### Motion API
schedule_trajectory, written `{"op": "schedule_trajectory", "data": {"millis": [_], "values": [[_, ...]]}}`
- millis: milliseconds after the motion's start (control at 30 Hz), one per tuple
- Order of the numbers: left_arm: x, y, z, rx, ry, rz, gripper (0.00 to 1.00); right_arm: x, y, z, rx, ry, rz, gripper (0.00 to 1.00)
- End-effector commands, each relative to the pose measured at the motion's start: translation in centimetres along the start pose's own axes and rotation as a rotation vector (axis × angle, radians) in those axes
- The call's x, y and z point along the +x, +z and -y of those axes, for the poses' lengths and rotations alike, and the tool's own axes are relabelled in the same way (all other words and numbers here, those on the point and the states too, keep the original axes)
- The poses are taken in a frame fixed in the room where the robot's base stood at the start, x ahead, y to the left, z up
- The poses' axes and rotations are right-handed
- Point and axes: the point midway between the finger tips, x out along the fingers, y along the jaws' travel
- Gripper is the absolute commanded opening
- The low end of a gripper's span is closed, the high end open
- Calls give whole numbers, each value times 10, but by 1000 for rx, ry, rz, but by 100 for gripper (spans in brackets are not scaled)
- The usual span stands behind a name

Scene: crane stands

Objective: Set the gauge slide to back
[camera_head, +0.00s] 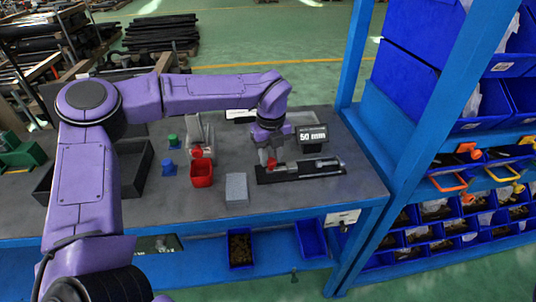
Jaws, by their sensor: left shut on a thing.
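The gauge (299,172) is a dark flat rail lying on the grey bench top, with pale metal parts along it. A small red slide piece (272,164) shows at its left end. My left gripper (267,159) reaches down over that end and is shut on the red slide piece; its fingers partly hide the piece. A small black display (312,135) behind the gauge reads 50 mm. My right gripper is not in view.
A blue rack post (352,55) and shelves of bins rise at right.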

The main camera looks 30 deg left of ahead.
Motion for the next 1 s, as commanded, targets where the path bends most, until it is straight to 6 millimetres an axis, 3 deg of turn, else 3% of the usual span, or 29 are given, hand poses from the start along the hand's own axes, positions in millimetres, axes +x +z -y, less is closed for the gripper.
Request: {"op": "schedule_trajectory", "data": {"millis": [33, 67, 100, 133, 467, 567, 800, 1000], "values": [[1, 1, -2, -3, 4, 0, 0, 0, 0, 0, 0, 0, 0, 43], [1, 1, -2, -4, 5, 0, 39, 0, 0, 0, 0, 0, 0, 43], [1, 1, -2, -4, 5, 0, 52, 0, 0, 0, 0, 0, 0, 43], [1, 1, -2, -4, 4, 0, 58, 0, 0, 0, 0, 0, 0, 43], [-4, 0, 0, -1, 2, 0, 58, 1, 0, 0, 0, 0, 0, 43], [-19, 1, 0, -2, -1, 3, 58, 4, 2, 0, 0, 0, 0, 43], [-76, 1, -2, -5, -1, 2, 58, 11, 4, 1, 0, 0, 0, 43], [-102, 1, -3, -4, 1, 0, 58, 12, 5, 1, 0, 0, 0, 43]]}}
